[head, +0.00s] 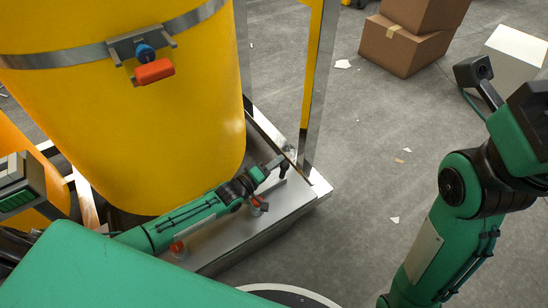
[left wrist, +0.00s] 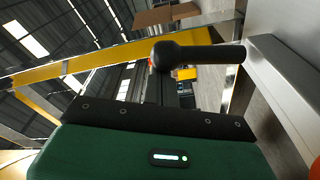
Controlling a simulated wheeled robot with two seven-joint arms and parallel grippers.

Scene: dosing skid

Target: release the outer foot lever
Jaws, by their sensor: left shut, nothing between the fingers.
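My left gripper (head: 275,163) is shut and empty, low over the metal skid deck at the foot of the yellow tank. It is right by a small lever with a black grip (head: 284,169). A black rounded grip (left wrist: 198,55) on a metal bar shows large in the left wrist view, just beyond the gripper body. I cannot tell whether the fingers touch it. Two red knobs sit on the deck, one beside the left wrist (head: 260,205) and one beside the forearm (head: 177,247). The fingertips are small and partly hidden. My right gripper's fingers are not visible.
The yellow tank (head: 130,120) with a steel band and a red-handled latch (head: 154,71) rises behind my left arm. A steel-and-yellow post (head: 313,90) stands at the deck's (head: 260,228) far corner. Cardboard boxes (head: 405,45) lie at the back right. The floor between is mostly clear.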

